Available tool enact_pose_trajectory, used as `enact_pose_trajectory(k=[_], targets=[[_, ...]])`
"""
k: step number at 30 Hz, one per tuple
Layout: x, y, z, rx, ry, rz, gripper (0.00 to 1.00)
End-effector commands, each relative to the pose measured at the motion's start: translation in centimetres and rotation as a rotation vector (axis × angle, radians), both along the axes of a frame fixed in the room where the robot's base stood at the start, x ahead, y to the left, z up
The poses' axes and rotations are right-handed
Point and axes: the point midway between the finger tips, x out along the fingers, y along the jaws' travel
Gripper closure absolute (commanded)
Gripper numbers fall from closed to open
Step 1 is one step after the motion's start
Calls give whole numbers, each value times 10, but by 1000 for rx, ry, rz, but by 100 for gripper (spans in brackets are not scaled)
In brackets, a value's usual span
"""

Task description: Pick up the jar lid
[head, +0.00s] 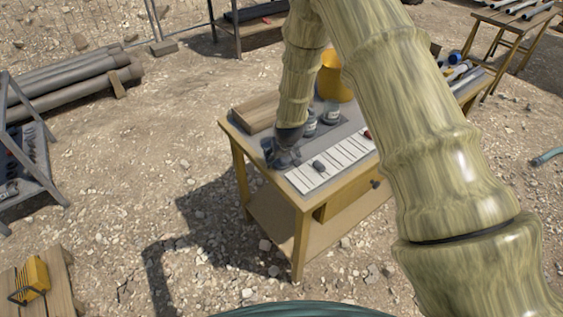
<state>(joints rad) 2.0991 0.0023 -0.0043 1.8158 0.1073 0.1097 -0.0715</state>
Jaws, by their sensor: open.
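My gripper (283,160) is open and points down over the near left part of the wooden table (248,166). A small dark rounded object (319,166) lies on a white segmented strip (335,165), just right of my gripper and apart from it. A small red object (367,134) shows further right, partly hidden by my arm. I cannot tell which of these, if either, is the jar lid. Two small jars (309,124) with pale labels stand behind the strip; the second jar (331,114) is to the right. My gripper hides the tabletop under it.
A wooden block (255,112) lies at the table's back left. A yellow container (335,80) stands at the back, partly behind my arm. A metal rack (30,165) and a yellow case (33,278) are at left. Gravel ground left of the table is clear.

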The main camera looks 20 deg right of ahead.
Motion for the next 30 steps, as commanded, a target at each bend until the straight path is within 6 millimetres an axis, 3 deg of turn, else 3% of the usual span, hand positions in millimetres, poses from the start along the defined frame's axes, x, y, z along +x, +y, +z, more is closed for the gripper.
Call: enact_pose_trajectory(k=[2,6,9,22,30], targets=[[0,0,0,0,0,0,22],[0,0,0,0,0,0,48],[0,0,0,0,0,0,61],[1,0,2,0,-1,0,61],[0,0,19,0,-2,0,61]])
